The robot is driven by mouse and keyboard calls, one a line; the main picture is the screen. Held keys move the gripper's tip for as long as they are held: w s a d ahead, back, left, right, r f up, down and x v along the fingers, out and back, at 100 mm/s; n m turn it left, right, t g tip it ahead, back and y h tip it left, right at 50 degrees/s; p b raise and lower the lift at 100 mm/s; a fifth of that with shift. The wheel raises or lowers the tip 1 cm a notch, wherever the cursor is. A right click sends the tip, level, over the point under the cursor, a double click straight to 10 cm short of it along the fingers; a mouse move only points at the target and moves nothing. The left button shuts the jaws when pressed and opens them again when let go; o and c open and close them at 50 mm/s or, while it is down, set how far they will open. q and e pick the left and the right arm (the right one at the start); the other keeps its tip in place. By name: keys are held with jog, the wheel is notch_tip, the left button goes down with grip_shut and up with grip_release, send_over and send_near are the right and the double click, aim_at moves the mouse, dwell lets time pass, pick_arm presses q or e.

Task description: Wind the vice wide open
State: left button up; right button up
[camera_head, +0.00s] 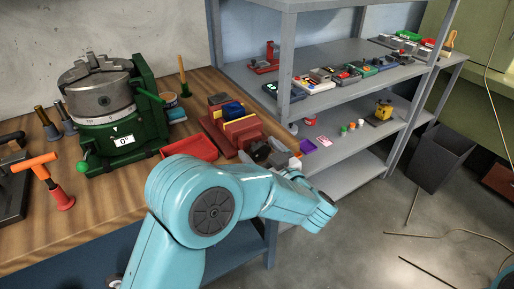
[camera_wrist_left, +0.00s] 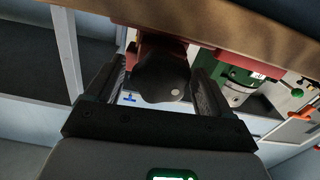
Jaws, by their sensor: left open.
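The red vice (camera_head: 240,133) stands near the front edge of the wooden bench, with blue and yellow pieces at its jaws. My left gripper (camera_head: 268,151) is at the vice's near right end, partly hidden behind my own arm. In the left wrist view my left gripper (camera_wrist_left: 160,74) is open, with one finger on each side of a dark rounded knob (camera_wrist_left: 162,78) at the end of the red vice body. I cannot tell whether the fingers touch it. My right gripper is not in view.
A green rotary table with a chuck (camera_head: 100,95) stands left of the vice. A red tray (camera_head: 190,146) lies between them. An orange-handled tool (camera_head: 38,163) is at far left. Grey shelves (camera_head: 345,150) with small parts stand behind at right. A dark bin (camera_head: 440,158) is on the floor.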

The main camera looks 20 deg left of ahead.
pick_arm(q)
jog(key=shift+a, duration=0.1)
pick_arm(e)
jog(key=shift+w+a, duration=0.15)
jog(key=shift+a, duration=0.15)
pick_arm(q)
jog(key=shift+w, duration=0.1)
jog(key=c, duration=1)
jog(key=shift+o, duration=0.2)
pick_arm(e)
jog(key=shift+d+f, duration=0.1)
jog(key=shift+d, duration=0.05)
pick_arm(q)
jog(key=shift+n+b, duration=0.4)
jog(key=shift+b, duration=0.05)
jog(key=n+b, duration=0.2)
jog(key=b, duration=0.1)
jog(key=shift+f+n, duration=0.2)
jog(key=shift+n, duration=0.1)
jog(key=n+b, duration=0.3)
jog(key=shift+r, duration=0.1)
jog(key=shift+r+n, duration=0.1)
jog(key=shift+n, duration=0.3)
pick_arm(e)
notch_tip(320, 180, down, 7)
